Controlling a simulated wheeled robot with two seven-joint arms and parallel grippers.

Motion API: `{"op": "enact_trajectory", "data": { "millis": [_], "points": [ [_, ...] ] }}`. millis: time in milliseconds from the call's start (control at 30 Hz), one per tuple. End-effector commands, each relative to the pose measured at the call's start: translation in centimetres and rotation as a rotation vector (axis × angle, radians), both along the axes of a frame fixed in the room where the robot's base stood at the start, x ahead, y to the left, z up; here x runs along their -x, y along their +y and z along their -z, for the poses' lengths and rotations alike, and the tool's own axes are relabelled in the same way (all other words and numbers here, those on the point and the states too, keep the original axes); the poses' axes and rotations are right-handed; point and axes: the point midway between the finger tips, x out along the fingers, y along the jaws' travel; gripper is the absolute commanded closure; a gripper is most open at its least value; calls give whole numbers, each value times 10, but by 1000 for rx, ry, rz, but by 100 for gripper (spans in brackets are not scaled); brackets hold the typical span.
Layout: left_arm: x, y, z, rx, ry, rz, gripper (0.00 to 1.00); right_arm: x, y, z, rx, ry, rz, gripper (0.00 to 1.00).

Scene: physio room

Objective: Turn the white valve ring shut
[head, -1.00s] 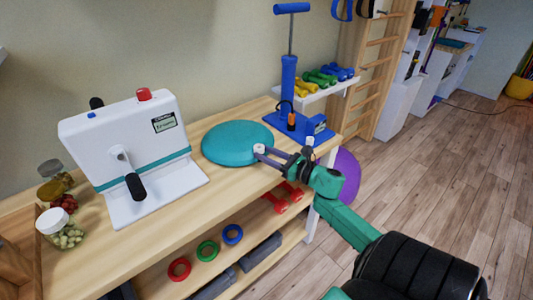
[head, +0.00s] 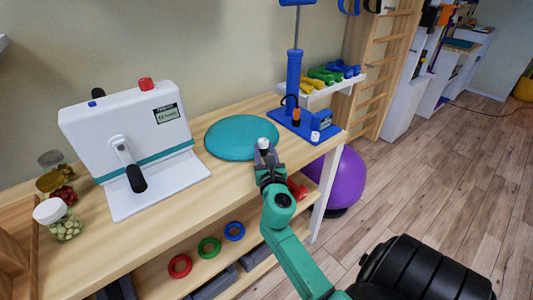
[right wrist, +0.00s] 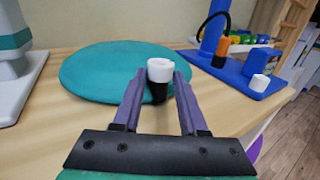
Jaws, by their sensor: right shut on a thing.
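The white valve ring (head: 263,144) is at the front edge of the teal air cushion (head: 238,134) on the wooden bench. In the right wrist view the white ring (right wrist: 160,69) sits on top of a short black stem. My right gripper (head: 265,152) is shut on the ring, one finger on each side; its fingers also show in the right wrist view (right wrist: 159,82). The gripper points away from me toward the cushion. My left gripper is not in view.
A blue pump (head: 293,80) stands at the bench's right end, just beyond the cushion. Colored rings and dumbbells lie on the lower shelf. The bench front between machine and gripper is clear.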

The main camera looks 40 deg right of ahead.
Motion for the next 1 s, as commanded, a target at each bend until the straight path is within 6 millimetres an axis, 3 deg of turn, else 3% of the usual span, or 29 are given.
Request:
{"op": "enact_trajectory", "data": {
  "millis": [733,767,800,833,1000],
  "points": [
    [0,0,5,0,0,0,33,-2,3,1,-2,3,101,100],
    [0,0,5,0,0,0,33,-2,3,2,-2,3,100,50],
    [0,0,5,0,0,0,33,-2,3,2,-2,3,100,35],
    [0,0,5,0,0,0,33,-2,3,1,-2,3,100,29],
    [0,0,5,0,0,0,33,-2,3,1,-2,3,100,29]
  ]
}}
